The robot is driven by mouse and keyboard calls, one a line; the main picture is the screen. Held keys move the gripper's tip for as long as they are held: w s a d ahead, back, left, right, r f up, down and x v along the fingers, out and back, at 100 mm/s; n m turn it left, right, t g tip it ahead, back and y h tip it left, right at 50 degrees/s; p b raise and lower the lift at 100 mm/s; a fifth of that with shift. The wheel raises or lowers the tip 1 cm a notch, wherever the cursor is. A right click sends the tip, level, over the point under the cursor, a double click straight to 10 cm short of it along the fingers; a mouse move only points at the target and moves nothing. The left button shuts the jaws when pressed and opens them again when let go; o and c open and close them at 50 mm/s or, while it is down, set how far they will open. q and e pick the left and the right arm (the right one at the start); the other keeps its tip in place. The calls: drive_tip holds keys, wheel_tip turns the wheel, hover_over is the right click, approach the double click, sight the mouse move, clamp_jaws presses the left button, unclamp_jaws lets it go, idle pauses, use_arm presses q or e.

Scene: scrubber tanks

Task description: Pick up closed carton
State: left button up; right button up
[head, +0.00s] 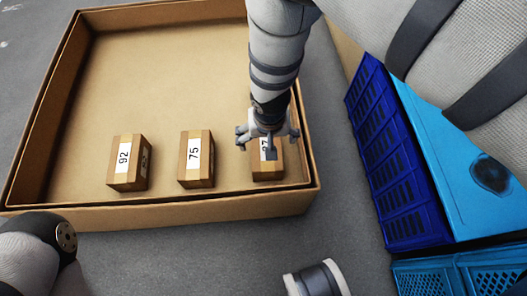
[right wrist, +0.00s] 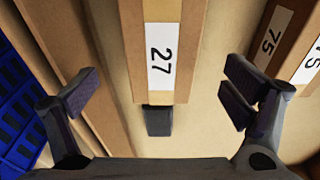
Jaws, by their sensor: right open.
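Three small closed brown cartons stand in a row inside a large open cardboard box (head: 165,207). The left carton (head: 129,163) is labelled 92 and the middle carton (head: 196,160) is labelled 75. The right carton (head: 268,173) is labelled 27 and is partly hidden by my right gripper (head: 267,140). In the right wrist view the 27 carton (right wrist: 160,20) lies between the spread fingers of my right gripper (right wrist: 160,95), with gaps on both sides. The 75 carton (right wrist: 275,35) is to its right there. My left gripper is not in view.
The large box's right wall stands close to the right of the 27 carton. Dark blue crates (head: 395,160) and light blue crates (head: 455,165) stand to the right of the box. The back of the box is empty.

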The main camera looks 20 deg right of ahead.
drive_tip(key=f+b, duration=0.1)
drive_tip(key=f, duration=0.2)
drive_tip(key=w+f+b, duration=0.1)
drive_tip(key=f+b, duration=0.1)
drive_tip(key=f, duration=0.1)
drive_tip(key=shift+w+d+f, duration=0.15)
drive_tip(key=shift+w, duration=0.05)
drive_tip(key=shift+r, duration=0.2)
drive_tip(key=shift+c, duration=0.9)
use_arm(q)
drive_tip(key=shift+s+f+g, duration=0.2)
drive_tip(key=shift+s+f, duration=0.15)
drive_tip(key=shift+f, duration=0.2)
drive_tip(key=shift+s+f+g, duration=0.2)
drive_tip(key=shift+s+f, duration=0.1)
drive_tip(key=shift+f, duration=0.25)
use_arm(e)
drive_tip(key=c, duration=1.3)
